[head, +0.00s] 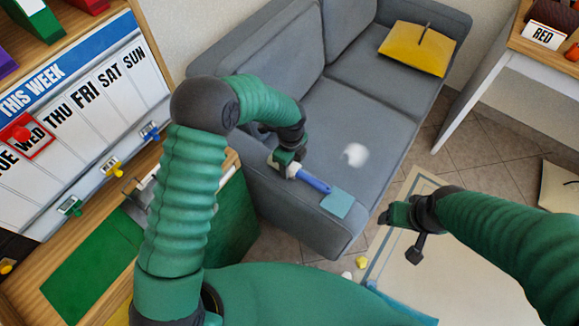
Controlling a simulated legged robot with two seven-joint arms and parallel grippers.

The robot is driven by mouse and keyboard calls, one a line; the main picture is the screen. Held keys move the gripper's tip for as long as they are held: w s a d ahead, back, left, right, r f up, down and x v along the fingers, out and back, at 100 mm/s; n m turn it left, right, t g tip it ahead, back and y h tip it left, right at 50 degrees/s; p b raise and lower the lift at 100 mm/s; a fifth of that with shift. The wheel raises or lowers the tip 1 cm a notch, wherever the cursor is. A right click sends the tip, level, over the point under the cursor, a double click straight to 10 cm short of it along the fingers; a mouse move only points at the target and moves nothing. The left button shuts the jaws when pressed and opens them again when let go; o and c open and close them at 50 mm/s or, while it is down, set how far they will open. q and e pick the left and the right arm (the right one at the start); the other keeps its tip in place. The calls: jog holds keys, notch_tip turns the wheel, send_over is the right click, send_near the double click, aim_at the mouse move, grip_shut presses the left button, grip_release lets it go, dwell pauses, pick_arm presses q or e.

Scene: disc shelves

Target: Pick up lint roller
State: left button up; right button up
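The lint roller (314,184) has a blue and white handle and a pale teal, square-looking head. My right gripper (398,216) is out over the floor at the right, apart from the roller. Its finger opening is unclear.
The grey sofa (350,108) has a white fluffy patch (355,154) on its seat and a yellow cushion (416,49) at the far end. A week board (85,110) stands at left above a wooden surface. A white-legged table (480,75) is at right. Yellow scraps (361,262) lie on the floor.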

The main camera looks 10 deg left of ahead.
pick_arm(q)
grip_shut()
